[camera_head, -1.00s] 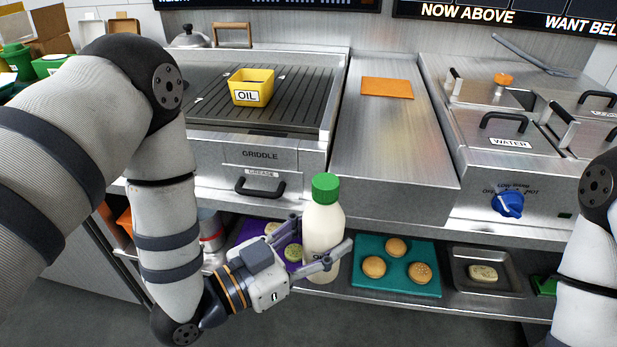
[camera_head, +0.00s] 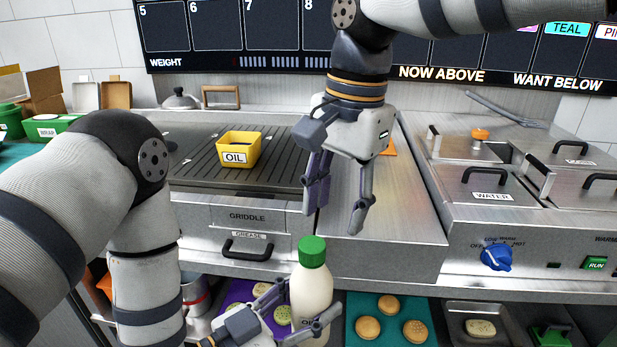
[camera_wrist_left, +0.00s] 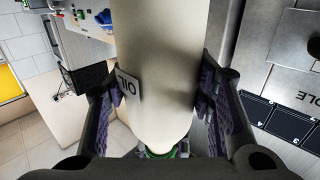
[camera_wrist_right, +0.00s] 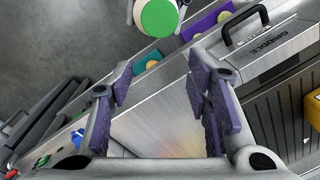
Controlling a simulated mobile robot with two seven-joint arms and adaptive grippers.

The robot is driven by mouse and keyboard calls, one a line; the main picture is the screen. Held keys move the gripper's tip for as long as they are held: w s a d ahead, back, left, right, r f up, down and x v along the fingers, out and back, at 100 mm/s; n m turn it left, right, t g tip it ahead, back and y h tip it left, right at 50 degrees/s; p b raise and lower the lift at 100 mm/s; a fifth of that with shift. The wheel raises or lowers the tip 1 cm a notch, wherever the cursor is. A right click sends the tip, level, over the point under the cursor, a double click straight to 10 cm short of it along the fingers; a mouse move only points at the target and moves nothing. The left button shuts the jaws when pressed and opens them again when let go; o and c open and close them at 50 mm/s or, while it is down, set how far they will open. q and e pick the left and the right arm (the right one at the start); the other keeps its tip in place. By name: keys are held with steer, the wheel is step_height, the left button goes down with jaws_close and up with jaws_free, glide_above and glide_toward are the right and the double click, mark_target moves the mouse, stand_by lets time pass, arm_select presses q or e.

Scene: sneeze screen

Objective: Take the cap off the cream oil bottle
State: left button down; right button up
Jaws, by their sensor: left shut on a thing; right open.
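The cream oil bottle (camera_head: 311,290) stands upright in front of the counter, with its green cap (camera_head: 312,251) on top. My left gripper (camera_head: 298,316) is shut on the bottle's lower body. In the left wrist view the bottle (camera_wrist_left: 160,60) fills the space between the fingers, with its OIL label showing. My right gripper (camera_head: 334,212) is open and empty, pointing down above the steel counter, higher than the cap and slightly to its right. In the right wrist view the green cap (camera_wrist_right: 159,18) is at the top edge, beyond the open fingers and apart from them.
A yellow OIL tub (camera_head: 239,149) sits on the griddle (camera_head: 190,165). The counter's front edge and the GREASE drawer handle (camera_head: 248,250) are behind the bottle. A teal tray (camera_head: 364,304) with buns lies on the shelf below. The WATER lid (camera_head: 490,196) is at right.

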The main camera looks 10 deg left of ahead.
mark_target(310, 243)
steer(key=s+a+r, duration=0.1)
steer(key=s+a+r+m, duration=0.1)
steer(key=r, duration=0.1)
steer(key=s+a+r+m+h, duration=0.1)
steer(key=r, duration=0.1)
steer(key=shift+s, duration=0.1)
step_height(310, 243, down, 8)
steer(key=shift+a+r, duration=0.1)
jaws_close()
steer(key=n, duration=0.7)
steer(key=shift+n, duration=0.3)
steer(key=n, duration=0.3)
steer(key=shift+s+n, duration=0.1)
steer(key=shift+n, duration=0.3)
steer(key=n, duration=1.4)
steer(key=shift+r+n, duration=0.1)
steer(key=shift+n, duration=0.2)
steer(key=n, duration=0.9)
steer(key=shift+n, duration=0.3)
